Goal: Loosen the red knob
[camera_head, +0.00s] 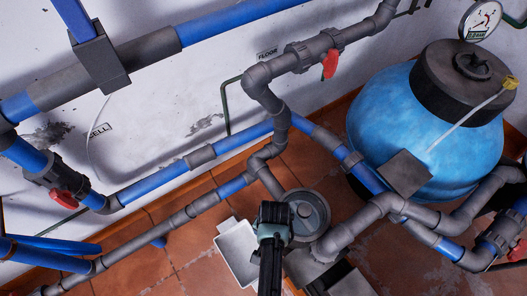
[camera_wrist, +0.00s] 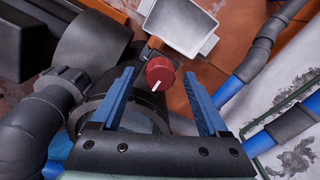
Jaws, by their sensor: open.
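The red knob (camera_wrist: 160,74) is round with a white mark on its face. It shows in the wrist view between and beyond my two blue fingers, near a dark grey round housing (camera_wrist: 98,50). My gripper (camera_wrist: 157,78) is open, with a finger on either side of the knob in the picture; I cannot tell how far the fingertips are from it. In the head view my gripper (camera_head: 273,212) is seen from above beside a grey round-lidded housing (camera_head: 312,208). The red knob is hidden there. Two other red handles, on the upper pipe (camera_head: 330,65) and left pipe (camera_head: 63,196), show in the head view.
A white open tray (camera_head: 236,254) lies on the tiled floor left of my gripper; it shows at the top of the wrist view (camera_wrist: 208,45). Grey and blue pipes (camera_head: 195,160) run along the wall. A blue tank (camera_head: 400,120) stands right, with a gauge (camera_head: 481,20) behind.

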